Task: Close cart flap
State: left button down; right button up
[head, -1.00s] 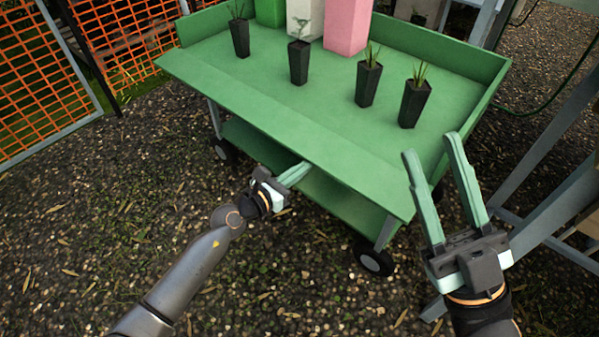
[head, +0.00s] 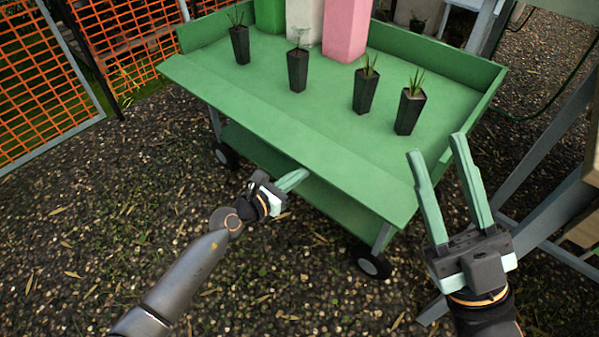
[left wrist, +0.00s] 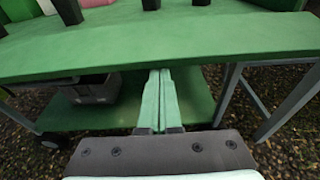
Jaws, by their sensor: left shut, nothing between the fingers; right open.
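The green cart (head: 470,60) stands in front of me. Its flap (head: 290,138) is the long green panel along the near side, folded outward and roughly level with the tray. My left gripper (head: 302,175) is shut and empty, with its tips at the flap's near edge, seemingly just under it. In the left wrist view, the shut fingers (left wrist: 160,76) point at the lower edge of the flap (left wrist: 160,48); whether they touch it I cannot tell. My right gripper (head: 437,148) is open and empty beside the cart's right near corner.
Several black pots with seedlings, one being this pot (head: 297,72), stand on the tray behind the flap. A pink block (head: 345,30) is at the back. A lower shelf (head: 340,205) lies below. A grey-legged table (head: 560,140) is at right, an orange mesh fence (head: 40,80) at left.

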pick_arm(q)
jog(key=shift+r+p, duration=0.25)
jog(key=shift+p, duration=0.6)
